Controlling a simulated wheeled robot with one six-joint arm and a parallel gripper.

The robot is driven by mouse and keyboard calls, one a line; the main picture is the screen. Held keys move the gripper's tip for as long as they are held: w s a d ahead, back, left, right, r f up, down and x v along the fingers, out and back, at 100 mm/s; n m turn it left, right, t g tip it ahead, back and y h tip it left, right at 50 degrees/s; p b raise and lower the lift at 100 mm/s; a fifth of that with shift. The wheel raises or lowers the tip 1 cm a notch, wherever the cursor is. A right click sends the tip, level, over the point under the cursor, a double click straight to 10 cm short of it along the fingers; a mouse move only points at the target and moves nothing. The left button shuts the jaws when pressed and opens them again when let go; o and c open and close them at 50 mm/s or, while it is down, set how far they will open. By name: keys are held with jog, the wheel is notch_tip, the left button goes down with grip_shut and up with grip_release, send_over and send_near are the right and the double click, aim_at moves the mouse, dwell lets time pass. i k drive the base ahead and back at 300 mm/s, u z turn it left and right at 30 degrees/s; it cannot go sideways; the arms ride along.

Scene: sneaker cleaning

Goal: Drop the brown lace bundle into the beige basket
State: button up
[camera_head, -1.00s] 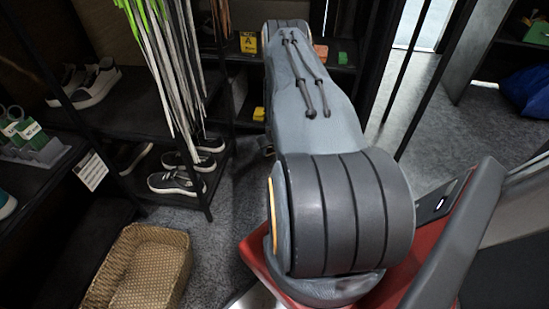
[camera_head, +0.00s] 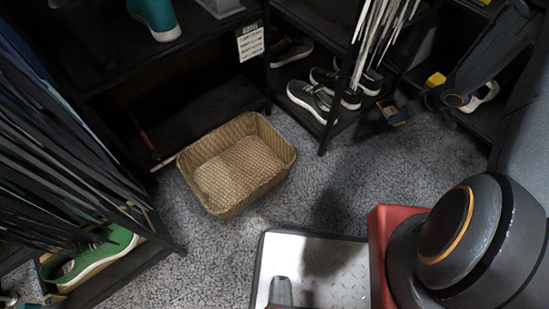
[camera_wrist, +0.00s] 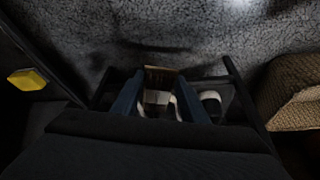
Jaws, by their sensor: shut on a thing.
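The beige woven basket (camera_head: 218,206) stands on the grey carpet left of centre in the head view, open side up, with no object seen inside. Part of the basket (camera_wrist: 298,98) shows at the right edge of the wrist view. My gripper (camera_wrist: 157,91) is shut on the brown lace bundle (camera_wrist: 161,72), which is small, dark and partly hidden between the fingers. In the head view my gripper (camera_head: 398,110) is at the right, near the shoe shelf and well apart from the basket. The bundle is hard to make out there.
A black rack with dark sneakers (camera_head: 312,100) stands behind and right of the basket. Hanging laces (camera_head: 378,40) are beside it. A left rack holds a green shoe (camera_head: 92,262). A yellow item (camera_wrist: 27,79) is at left in the wrist view.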

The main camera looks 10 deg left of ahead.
aim_at(245, 173)
jog(key=z, duration=1.95)
jog(key=k, duration=1.5)
jog(key=u, duration=2.35)
